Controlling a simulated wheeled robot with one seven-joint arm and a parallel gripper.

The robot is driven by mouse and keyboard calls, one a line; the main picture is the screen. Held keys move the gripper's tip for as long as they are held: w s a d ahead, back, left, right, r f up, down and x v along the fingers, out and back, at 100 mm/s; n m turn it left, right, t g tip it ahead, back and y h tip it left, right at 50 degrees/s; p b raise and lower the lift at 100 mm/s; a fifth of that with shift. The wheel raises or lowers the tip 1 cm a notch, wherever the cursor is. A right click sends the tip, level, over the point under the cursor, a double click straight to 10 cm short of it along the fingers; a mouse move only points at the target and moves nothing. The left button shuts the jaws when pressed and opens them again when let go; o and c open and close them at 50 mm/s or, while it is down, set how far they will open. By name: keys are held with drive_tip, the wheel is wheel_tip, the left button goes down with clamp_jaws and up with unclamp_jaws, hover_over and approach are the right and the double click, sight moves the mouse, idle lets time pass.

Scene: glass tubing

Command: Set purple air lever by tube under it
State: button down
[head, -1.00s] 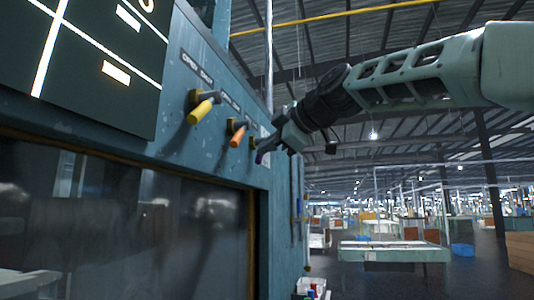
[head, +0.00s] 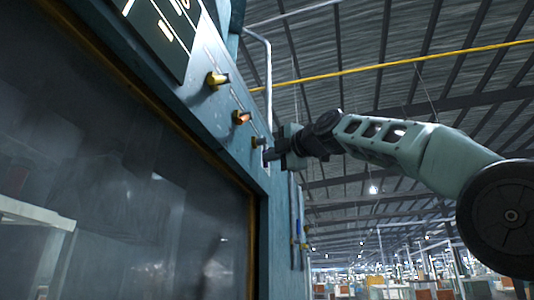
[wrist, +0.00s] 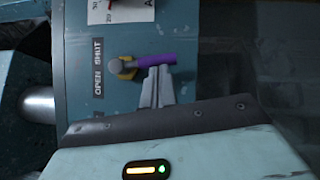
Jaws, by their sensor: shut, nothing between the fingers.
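The purple lever (wrist: 158,61) shows in the wrist view on a yellow mount, its grip pointing right in the picture. My gripper (wrist: 160,70) is shut and empty, its tips right at the purple grip; whether they touch it I cannot tell. A label reading OPEN and SHUT (wrist: 97,75) is to the left of the lever. In the head view my gripper (head: 268,155) is close to the panel at the lowest lever's mount (head: 257,141), and the purple grip is mostly hidden. I cannot make out a tube under the lever.
A yellow lever (head: 217,80) and an orange lever (head: 242,117) are on the same blue panel. A dark glass window (head: 130,170) fills the left below them. A white placard (wrist: 125,10) is partly in view above the purple lever. The hall to the right is open.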

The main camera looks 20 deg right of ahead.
drive_tip(key=shift+w+d+f+n+t+y+b, duration=0.1)
drive_tip(key=shift+w+d+n+t+y+b, duration=0.25)
drive_tip(key=shift+w+d+n, duration=0.35)
drive_tip(key=shift+w+d+n+t+y+b, duration=0.15)
drive_tip(key=shift+w+d+n+b, duration=0.3)
drive_tip(key=shift+w, duration=0.45)
drive_tip(key=s+d+f+b, duration=0.3)
drive_tip(key=s+f+b, duration=0.3)
drive_tip(key=s+b, duration=0.5)
drive_tip(key=shift+d+f, duration=0.2)
drive_tip(key=shift+f, duration=0.05)
idle(0.3)
